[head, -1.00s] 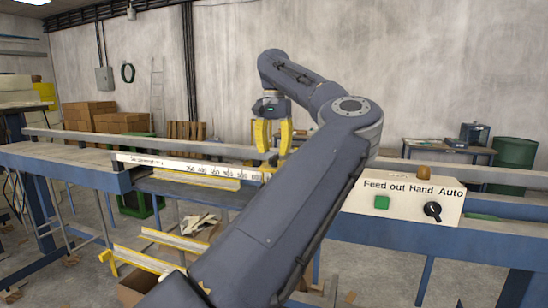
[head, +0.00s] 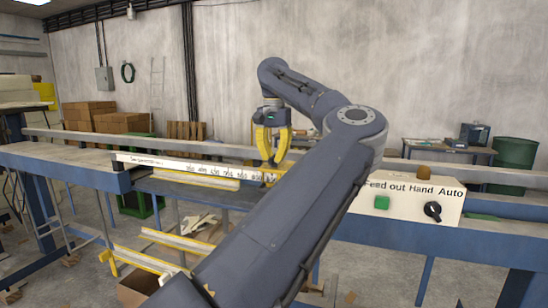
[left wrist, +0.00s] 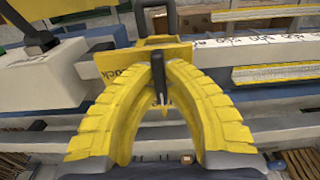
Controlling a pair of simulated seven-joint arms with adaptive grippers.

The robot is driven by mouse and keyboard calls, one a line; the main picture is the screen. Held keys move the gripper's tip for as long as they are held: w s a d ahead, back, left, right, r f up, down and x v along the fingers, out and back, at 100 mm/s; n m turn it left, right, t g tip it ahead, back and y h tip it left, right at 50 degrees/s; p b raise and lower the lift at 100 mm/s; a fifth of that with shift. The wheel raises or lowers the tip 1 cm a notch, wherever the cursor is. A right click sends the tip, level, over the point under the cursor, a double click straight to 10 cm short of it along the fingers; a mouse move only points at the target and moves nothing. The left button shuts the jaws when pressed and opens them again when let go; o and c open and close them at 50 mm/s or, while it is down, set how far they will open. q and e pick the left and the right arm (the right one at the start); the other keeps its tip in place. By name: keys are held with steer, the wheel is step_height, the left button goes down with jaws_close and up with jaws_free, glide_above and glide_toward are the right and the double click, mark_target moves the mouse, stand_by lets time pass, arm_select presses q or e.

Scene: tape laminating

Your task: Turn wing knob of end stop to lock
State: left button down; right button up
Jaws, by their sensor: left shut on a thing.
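My left gripper (head: 272,163) points down over the measuring rail (head: 150,161). In the left wrist view the gripper (left wrist: 158,62) is shut on the dark wing knob (left wrist: 160,88), of which a narrow part shows between the fingers. The yellow end stop (left wrist: 112,64) lies behind the fingertips, partly covered by them. The knob's exact angle cannot be told. My right gripper is not in view.
A control box (head: 410,198) with a green button and black rotary switch stands right of my arm, which covers its left edge. Yellow-edged strips (head: 177,240) lie below the rail. A dark loop-shaped handle (left wrist: 155,16) rises behind the end stop in the left wrist view.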

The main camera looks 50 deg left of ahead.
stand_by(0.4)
arm_select(q)
steer(key=m, duration=0.4)
steer(key=shift+m, duration=0.4)
steer(key=m, duration=0.4)
steer(key=shift+m, duration=0.3)
steer(key=m, duration=0.4)
steer(key=shift+m, duration=2.2)
steer(key=c, duration=1.5)
jaws_free()
steer(key=shift+o, duration=0.2)
